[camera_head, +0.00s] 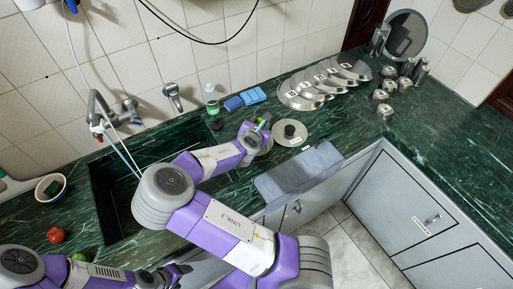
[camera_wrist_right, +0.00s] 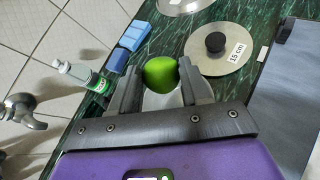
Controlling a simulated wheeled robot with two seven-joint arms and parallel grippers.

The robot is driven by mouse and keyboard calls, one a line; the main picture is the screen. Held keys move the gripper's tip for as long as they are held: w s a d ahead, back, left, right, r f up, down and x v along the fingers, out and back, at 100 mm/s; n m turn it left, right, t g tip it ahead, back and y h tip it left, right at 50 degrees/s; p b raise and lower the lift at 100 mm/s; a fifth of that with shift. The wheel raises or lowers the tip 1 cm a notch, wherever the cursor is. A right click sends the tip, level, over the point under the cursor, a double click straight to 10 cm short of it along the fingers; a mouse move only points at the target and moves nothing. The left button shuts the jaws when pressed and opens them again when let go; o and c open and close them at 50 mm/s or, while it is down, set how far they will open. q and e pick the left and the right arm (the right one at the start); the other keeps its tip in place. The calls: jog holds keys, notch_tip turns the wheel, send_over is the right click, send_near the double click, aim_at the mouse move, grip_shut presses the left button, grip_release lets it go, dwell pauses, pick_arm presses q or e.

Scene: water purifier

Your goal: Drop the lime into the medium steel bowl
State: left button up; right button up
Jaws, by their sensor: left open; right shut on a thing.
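The green lime (camera_wrist_right: 160,74) is held between the two fingers of my right gripper (camera_wrist_right: 160,82) in the right wrist view. In the head view my right gripper (camera_head: 262,125) is over the counter beyond the sink, and the lime is mostly hidden there. A pale steel surface (camera_wrist_right: 163,99) shows below the lime between the fingers. It may be the medium steel bowl; in the head view a steel rim (camera_head: 264,150) shows just under the gripper, mostly hidden. My left gripper (camera_head: 178,274) is low in the head view, empty and away from the bowl.
A lid with a black knob marked 15 cm (camera_wrist_right: 228,62) lies beside the right gripper. A soap bottle (camera_head: 211,100) and blue sponges (camera_head: 245,98) stand near the wall. Several lettered steel lids (camera_head: 318,86) lie farther back. A tomato (camera_head: 56,235) is left of the sink (camera_head: 110,205).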

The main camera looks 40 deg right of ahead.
notch_tip(320, 180, down, 5)
jog(key=b, duration=0.4)
jog(key=shift+r, duration=0.15)
jog(key=o, duration=1.1)
jog(key=shift+a, duration=0.1)
jog(key=p+v, duration=0.1)
jog(key=v, duration=0.6)
jog(key=shift+s+a+r, duration=0.15)
jog(key=shift+s+r, duration=0.05)
jog(key=shift+s, duration=0.05)
